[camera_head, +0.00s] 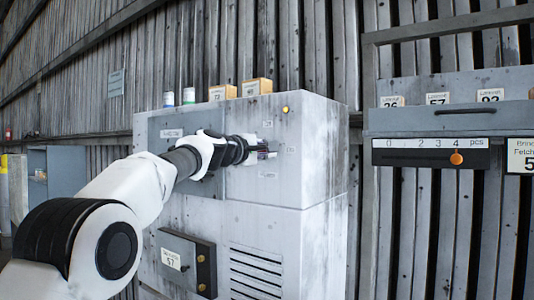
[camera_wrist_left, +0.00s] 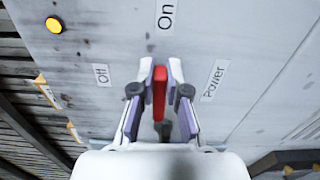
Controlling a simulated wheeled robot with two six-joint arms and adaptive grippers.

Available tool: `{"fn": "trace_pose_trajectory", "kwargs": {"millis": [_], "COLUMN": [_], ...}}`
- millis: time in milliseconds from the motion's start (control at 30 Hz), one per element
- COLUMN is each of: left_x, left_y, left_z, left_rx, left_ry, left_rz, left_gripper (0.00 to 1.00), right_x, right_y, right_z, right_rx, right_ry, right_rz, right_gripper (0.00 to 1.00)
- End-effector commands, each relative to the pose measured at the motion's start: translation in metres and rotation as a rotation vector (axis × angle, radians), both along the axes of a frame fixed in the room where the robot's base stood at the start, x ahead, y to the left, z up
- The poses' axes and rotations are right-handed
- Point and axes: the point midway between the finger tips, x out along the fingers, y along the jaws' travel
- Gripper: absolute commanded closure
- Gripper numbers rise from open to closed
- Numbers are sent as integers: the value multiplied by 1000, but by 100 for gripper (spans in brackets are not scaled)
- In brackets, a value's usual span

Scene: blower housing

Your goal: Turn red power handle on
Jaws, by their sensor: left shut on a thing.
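The red power handle (camera_wrist_left: 159,92) shows in the left wrist view between the two fingers of my left gripper (camera_wrist_left: 158,82), which are shut on it. Its long side runs toward the "On" label (camera_wrist_left: 167,15). The "Off" label (camera_wrist_left: 101,75) is to the left and the "Power" label (camera_wrist_left: 214,80) to the right. In the head view my left gripper (camera_head: 265,153) is at the front of the grey cabinet (camera_head: 262,215); the handle is mostly hidden there by the fingers. My right gripper is not in view.
A yellow button (camera_wrist_left: 54,25) is at the cabinet's upper corner. Small boxes (camera_head: 257,87) and cans (camera_head: 188,96) stand on top. A small box with a "57" label (camera_head: 188,262) sticks out low on the front. A shelf with a counter (camera_head: 430,153) is at the right.

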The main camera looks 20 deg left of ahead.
Motion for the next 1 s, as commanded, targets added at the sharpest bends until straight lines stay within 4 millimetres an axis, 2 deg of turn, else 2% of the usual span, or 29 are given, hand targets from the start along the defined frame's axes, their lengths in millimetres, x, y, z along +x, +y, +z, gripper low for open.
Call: {"fn": "trace_pose_trajectory", "kwargs": {"millis": [633,667,700,733,1000], "left_x": [-1,-1,-1,-1,-1], "left_y": [3,3,2,2,1], "left_z": [5,5,5,5,3], "left_rx": [55,55,55,55,54], "left_ry": [-31,-31,-31,-31,-26], "left_rz": [7,7,7,6,3], "left_gripper": [100,79,65,60,60], "right_x": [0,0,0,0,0], "right_y": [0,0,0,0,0], "right_z": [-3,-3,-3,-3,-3], "right_rx": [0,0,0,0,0], "right_ry": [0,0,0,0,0], "right_rz": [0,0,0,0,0], "right_gripper": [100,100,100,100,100]}}
